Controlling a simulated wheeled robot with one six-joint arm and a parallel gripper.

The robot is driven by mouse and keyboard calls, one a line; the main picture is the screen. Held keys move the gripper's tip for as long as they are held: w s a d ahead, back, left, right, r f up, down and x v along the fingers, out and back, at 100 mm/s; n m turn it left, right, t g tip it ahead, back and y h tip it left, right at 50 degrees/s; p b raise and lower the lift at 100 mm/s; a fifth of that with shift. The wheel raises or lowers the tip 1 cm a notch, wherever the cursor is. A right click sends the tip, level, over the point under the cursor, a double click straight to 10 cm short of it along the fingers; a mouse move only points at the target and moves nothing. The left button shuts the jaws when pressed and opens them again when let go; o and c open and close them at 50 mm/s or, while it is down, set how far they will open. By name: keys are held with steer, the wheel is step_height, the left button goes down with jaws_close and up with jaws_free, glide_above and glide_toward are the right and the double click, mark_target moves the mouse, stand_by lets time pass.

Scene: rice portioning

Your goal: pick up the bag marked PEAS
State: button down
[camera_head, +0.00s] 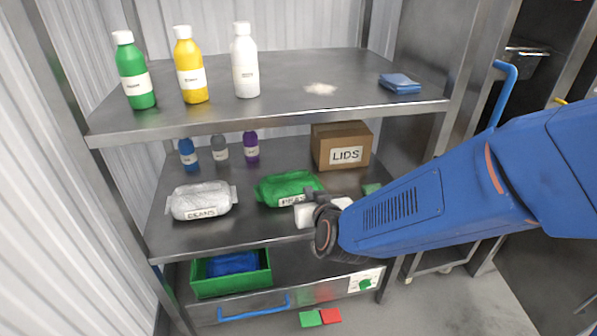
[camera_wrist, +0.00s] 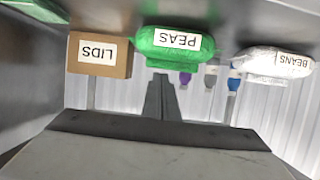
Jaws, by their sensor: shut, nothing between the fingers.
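The green bag marked PEAS (camera_head: 287,186) lies on the middle shelf, left of the box marked LIDS. My gripper (camera_head: 312,194) is at the bag's front right in the head view, where it hides part of the label. In the wrist view, the picture is upside down and the PEAS bag (camera_wrist: 172,55) is straight beyond my fingertips (camera_wrist: 161,80). The fingers are shut and empty. The bag rests on the shelf, and I cannot tell whether the fingertips touch it.
A white bag marked BEANS (camera_head: 201,201) lies to the left. The LIDS box (camera_head: 341,147) and several small bottles (camera_head: 220,149) stand behind. The upper shelf (camera_head: 270,115) overhangs the bags. A green bin (camera_head: 232,283) sits below.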

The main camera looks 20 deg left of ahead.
mark_target(298, 183)
steer(key=w+a, duration=0.2)
steer(key=w, duration=0.1)
steer(key=w+a, duration=0.2)
steer(key=w, duration=0.1)
steer(key=w+a+f, duration=0.1)
steer(key=w+a, duration=0.1)
steer(key=w, duration=0.2)
steer(key=shift+a+f, duration=0.1)
steer(key=shift+a, duration=0.3)
steer(key=shift+f, duration=0.35)
